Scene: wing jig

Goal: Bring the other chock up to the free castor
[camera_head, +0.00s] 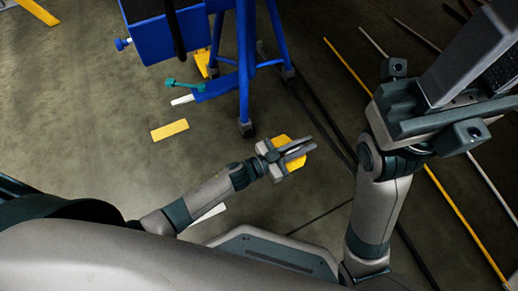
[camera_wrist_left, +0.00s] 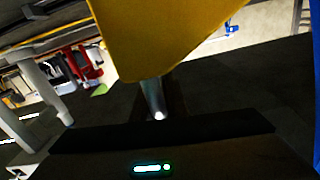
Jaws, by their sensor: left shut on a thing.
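My left gripper (camera_head: 304,148) is shut on a yellow chock (camera_head: 297,163), whose edges show on both sides of the fingers. In the left wrist view the same chock (camera_wrist_left: 170,40) fills the upper middle. The nearest castor (camera_head: 245,128) of the blue stand (camera_head: 243,60) is just up and left of the held chock, with a small gap between them. Another castor (camera_head: 288,73) is farther back on the right. Another yellow piece (camera_head: 203,62), apparently a chock, is at the stand's rear left leg. My right gripper (camera_head: 450,100) looms at the right; its fingertips are unclear.
A flat yellow rectangle (camera_head: 170,130) lies on the floor left of the stand. A teal tool-like piece (camera_head: 185,85) is by the stand's left foot. A yellow floor line (camera_head: 350,67) runs on the right. The floor between gripper and near castor looks clear.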

